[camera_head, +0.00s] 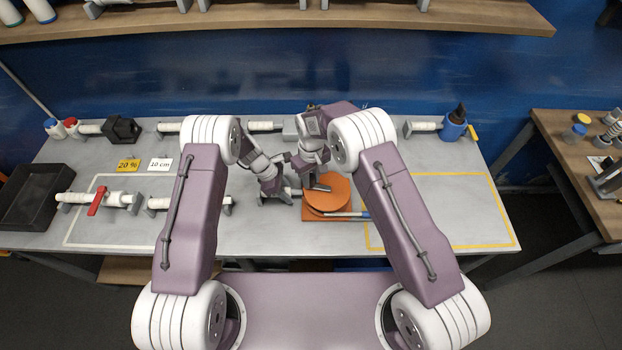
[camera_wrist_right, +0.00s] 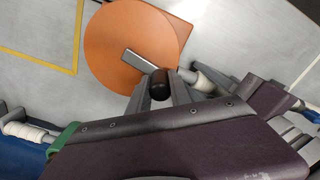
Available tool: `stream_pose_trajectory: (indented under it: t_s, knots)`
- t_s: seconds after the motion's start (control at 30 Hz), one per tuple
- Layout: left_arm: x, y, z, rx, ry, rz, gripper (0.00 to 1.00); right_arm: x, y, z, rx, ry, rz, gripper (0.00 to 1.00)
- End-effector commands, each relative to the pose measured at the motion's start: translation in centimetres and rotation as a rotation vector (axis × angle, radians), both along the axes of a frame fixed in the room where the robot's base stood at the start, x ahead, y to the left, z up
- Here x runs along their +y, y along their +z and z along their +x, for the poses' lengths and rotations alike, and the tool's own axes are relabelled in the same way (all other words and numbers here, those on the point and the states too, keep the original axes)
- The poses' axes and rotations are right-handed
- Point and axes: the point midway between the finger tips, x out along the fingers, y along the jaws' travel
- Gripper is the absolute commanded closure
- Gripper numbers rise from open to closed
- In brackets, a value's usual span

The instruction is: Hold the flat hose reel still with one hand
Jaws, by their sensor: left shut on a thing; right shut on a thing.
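The flat orange hose reel (camera_head: 327,196) lies on an orange base plate (camera_head: 312,214) in the middle of the grey bench. It also shows in the right wrist view (camera_wrist_right: 115,45). A grey crank bar (camera_wrist_right: 139,60) lies across its top and ends at a dark round knob (camera_wrist_right: 159,84). My right gripper (camera_head: 318,184) is over the reel, with its fingers shut around the knob. My left gripper (camera_head: 284,194) is low at the reel's left edge, shut on a pale fitting (camera_wrist_right: 204,82) beside the reel. Its exact hold is partly hidden.
A blue-tipped rod (camera_head: 350,214) lies at the reel's front right. A yellow-outlined area (camera_head: 484,213) to the right is clear. White pipe pieces with a red valve handle (camera_head: 96,201) stand at left. A black tray (camera_head: 36,194) is at the far left. A shelf (camera_head: 250,20) overhangs the back.

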Motion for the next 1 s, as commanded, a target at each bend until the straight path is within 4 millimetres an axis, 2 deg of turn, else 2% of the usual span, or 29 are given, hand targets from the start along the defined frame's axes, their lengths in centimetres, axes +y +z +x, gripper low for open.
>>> stream_pose_trajectory:
  t_s: [0.17,0.2,0.27,0.3,0.57,0.67,1.0]
  knots:
    - [-0.2,0.0,-0.3,0.006,-0.008,-0.003,1.0,0.2,0.1,0.2,-0.009,0.002,0.005,1.0]
    - [-0.2,0.0,-0.3,0.006,-0.008,-0.003,1.0,0.2,0.1,0.2,-0.009,0.002,0.005,0.73]
    - [-0.2,0.0,-0.3,0.006,-0.007,-0.003,1.0,0.2,0.1,0.2,-0.008,0.002,0.004,0.56]
    - [-0.2,0.0,-0.2,0.006,-0.007,-0.003,1.0,0.2,0.1,0.2,-0.007,0.002,0.004,0.54]
    - [-0.1,0.0,-0.1,0.003,-0.002,-0.002,1.0,0.1,0.1,0.1,-0.003,0.002,0.002,0.54]
    - [0.0,0.0,-0.1,0.003,-0.001,-0.001,1.0,0.1,1.0,0.2,-0.006,0.002,0.003,0.54]
    - [0.0,0.0,0.0,0.001,0.001,-0.001,1.0,0.1,9.1,0.2,-0.008,0.002,0.004,0.54]
